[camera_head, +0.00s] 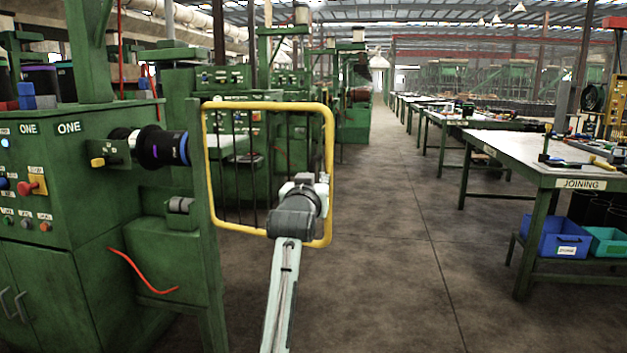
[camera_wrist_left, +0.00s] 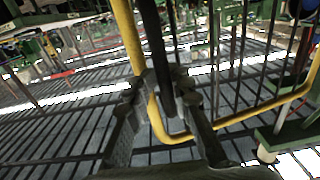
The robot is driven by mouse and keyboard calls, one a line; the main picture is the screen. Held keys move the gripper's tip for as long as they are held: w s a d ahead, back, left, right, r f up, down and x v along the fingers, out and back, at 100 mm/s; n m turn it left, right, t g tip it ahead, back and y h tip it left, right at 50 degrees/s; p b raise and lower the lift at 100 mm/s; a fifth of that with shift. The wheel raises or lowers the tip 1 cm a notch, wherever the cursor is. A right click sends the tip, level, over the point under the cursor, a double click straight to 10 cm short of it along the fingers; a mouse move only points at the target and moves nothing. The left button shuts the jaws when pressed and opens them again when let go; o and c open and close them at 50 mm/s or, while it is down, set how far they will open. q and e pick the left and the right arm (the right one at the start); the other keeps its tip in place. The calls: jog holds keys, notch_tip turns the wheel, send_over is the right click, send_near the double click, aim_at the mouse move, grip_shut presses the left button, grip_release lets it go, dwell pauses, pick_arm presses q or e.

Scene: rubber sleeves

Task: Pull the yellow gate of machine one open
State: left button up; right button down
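The yellow gate (camera_head: 329,140) is a yellow tube frame with thin dark bars. It stands out to the right from a green post (camera_head: 206,230) of machine one (camera_head: 70,190), over the aisle floor. My left arm reaches up to the gate's right side, and my left gripper (camera_head: 306,184) is at that edge. In the left wrist view the two fingers stand on either side of a thick dark upright bar (camera_wrist_left: 158,45), beside the yellow tube (camera_wrist_left: 129,35), and appear closed on it. The wrist hides the contact in the head view. My right gripper is not in view.
A table marked JOINING (camera_head: 540,160) stands on the right, with a blue bin (camera_head: 556,238) and a teal bin (camera_head: 606,242) below. The floor (camera_head: 400,250) between gate and table is clear.

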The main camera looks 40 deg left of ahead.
pick_arm(q)
jog(key=shift+s, duration=0.15)
jog(key=shift+s+d, duration=0.1)
jog(key=shift+s, duration=0.15)
jog(key=v, duration=1.1)
jog(key=shift+d, duration=0.1)
jog(key=w+d+f+m+g+h, duration=0.1)
jog(key=w+d+f+m+h, duration=0.1)
jog(key=f, duration=0.7)
jog(key=w+d+f+m+g+h, duration=0.1)
jog(key=w+d+f+g+h, duration=0.1)
jog(key=f, duration=0.8)
jog(key=s+d+f+m+g+h, duration=0.1)
jog(key=s+d+f+g, duration=0.1)
jog(key=f, duration=0.7)
jog(key=s+d+f+m+g, duration=0.1)
jog(key=d+f, duration=0.1)
jog(key=f, duration=0.7)
jog(key=s+d+f+m+g+h, duration=0.2)
jog(key=s+f+g, duration=0.5)
jog(key=s+f, duration=2.1)
notch_tip(320, 180, down, 2)
jog(key=shift+s+d+m+g, duration=0.2)
jog(key=shift+d+m+g, duration=0.15)
jog(key=shift+d, duration=0.3)
